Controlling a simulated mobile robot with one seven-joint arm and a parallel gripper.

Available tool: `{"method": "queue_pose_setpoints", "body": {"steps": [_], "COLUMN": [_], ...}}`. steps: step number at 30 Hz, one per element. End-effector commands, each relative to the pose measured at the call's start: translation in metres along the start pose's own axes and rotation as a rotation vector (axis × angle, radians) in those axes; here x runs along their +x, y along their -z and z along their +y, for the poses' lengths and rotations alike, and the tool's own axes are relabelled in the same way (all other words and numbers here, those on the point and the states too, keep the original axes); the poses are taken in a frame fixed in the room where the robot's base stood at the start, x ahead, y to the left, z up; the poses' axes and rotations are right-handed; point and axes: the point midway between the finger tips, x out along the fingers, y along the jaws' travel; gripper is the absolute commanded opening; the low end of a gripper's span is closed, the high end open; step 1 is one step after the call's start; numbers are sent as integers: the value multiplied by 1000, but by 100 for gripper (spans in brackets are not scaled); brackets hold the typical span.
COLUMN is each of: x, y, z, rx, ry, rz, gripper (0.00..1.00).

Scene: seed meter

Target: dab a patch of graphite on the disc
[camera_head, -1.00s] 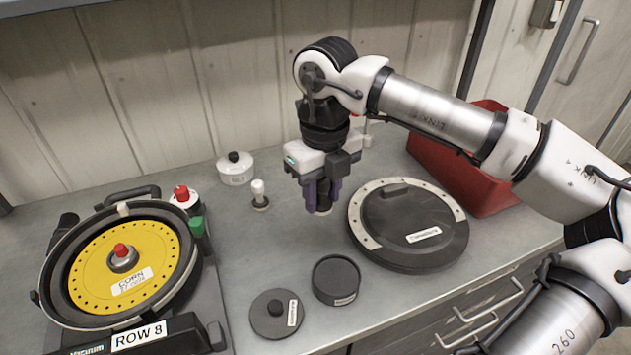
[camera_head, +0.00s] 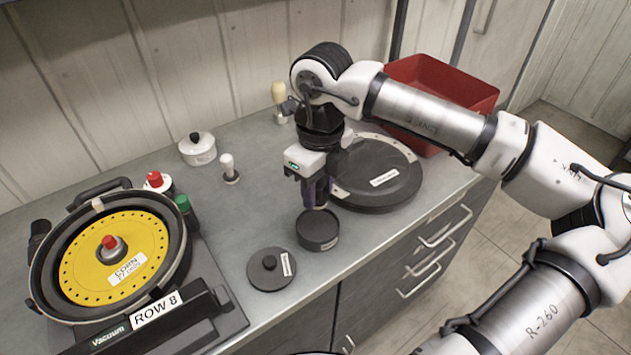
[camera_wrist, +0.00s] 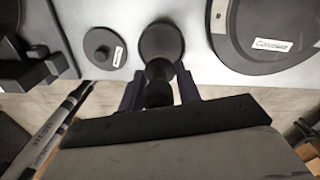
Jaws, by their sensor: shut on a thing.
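The yellow disc (camera_head: 115,262), marked CORN, sits in the round black seed meter (camera_head: 180,262) at the left. My gripper (camera_head: 317,197) is shut on a dark, knobbed dabber (camera_wrist: 160,94), mostly hidden by the fingers in the head view. It is at the back edge of a small open dark pot (camera_head: 318,232); the pot also shows in the wrist view (camera_wrist: 160,36), beyond the dabber's end. I cannot tell whether the dabber touches the pot. The pot's dark lid (camera_head: 270,268), with a knob and label, lies to its left.
A large dark round cover (camera_head: 390,190) lies right of my gripper, with a red bin (camera_head: 440,95) behind. A white lidded pot (camera_head: 197,150) and a small white-topped piece (camera_head: 229,168) stand at the back.

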Motion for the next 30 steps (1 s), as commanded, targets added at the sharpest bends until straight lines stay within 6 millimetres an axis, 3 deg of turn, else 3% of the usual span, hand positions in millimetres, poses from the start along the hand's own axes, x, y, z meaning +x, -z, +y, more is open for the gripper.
{"method": "queue_pose_setpoints", "body": {"steps": [8,21,30], "x": [14,56,60], "y": [0,0,0], "z": [0,-1,-2], "rx": [-2,0,-1], "ry": [-2,-1,0], "rz": [0,0,0], "gripper": [11,11,11]}}
